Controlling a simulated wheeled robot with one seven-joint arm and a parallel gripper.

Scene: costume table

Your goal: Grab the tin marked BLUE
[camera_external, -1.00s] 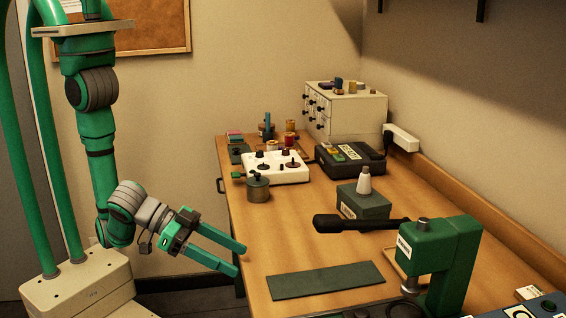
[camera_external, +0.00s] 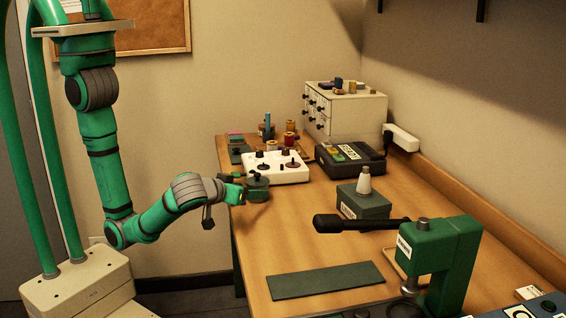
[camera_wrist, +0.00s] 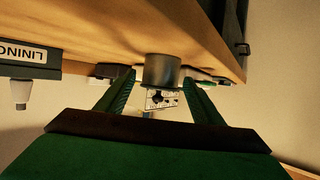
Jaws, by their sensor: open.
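A round grey-green lidded tin (camera_external: 257,185) stands upright near the left edge of the table, in front of the white control box. No lettering on it is readable. In the wrist view, which is upside down, the tin (camera_wrist: 161,72) appears between my two green fingers. My gripper (camera_wrist: 157,78) is open, one finger on each side of the tin, with visible gaps. In the external view my wrist reaches the tin from the left, at about its height, and the fingers are hard to make out against it.
Beside the tin is the white control box (camera_external: 283,171) with dark knobs. A dark labelled device (camera_external: 350,159) and a drawer cabinet (camera_external: 358,115) stand behind. A green block with a white cone (camera_external: 364,205), a dark mat (camera_external: 325,280) and a green press (camera_external: 440,250) are nearer.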

